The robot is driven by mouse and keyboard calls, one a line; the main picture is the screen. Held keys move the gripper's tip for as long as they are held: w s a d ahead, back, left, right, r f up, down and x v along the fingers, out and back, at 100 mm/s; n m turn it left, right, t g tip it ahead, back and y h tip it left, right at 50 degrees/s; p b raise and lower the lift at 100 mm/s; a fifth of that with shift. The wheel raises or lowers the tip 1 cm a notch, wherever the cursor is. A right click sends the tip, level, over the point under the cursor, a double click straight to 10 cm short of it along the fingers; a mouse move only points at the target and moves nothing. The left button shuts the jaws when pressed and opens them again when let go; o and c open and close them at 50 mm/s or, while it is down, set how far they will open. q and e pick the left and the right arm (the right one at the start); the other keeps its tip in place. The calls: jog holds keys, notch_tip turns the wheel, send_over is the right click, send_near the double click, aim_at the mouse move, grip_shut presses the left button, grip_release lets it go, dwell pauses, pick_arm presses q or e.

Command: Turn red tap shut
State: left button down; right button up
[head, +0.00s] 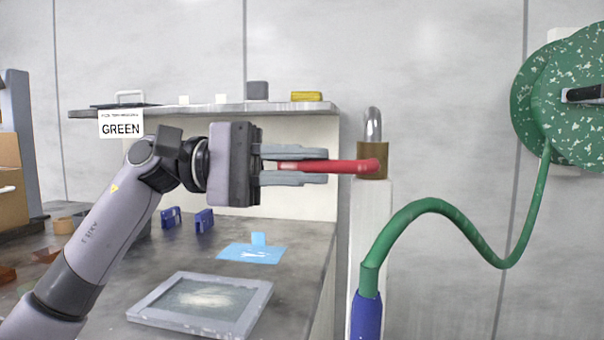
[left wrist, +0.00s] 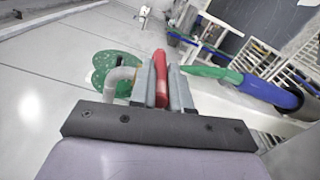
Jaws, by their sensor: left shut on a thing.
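The red tap lever (head: 345,166) sticks out to the left from a brass valve body (head: 373,158) on top of a pale post (head: 370,215). A grey curved spout (head: 373,124) rises above the brass body. My left gripper (head: 322,165) is shut on the red lever, with one finger above and one below it in the head view. In the left wrist view the red lever (left wrist: 160,75) lies between the two grey fingers (left wrist: 160,85), and the spout (left wrist: 122,77) shows to the left. My right gripper is not in view.
A green hose (head: 430,205) with a blue end (head: 366,315) hangs right of the post, from a green reel (head: 570,95). A worktop holds a framed plate (head: 202,305) and blue blocks (head: 204,220). A shelf (head: 215,110) with a GREEN sign (head: 121,124) stands behind my arm.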

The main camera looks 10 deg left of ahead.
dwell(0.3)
pick_arm(q)
jog(key=c, duration=1.1)
grip_release()
jog(key=a, duration=0.7)
jog(key=shift+w, duration=0.15)
jog(key=shift+f, duration=0.1)
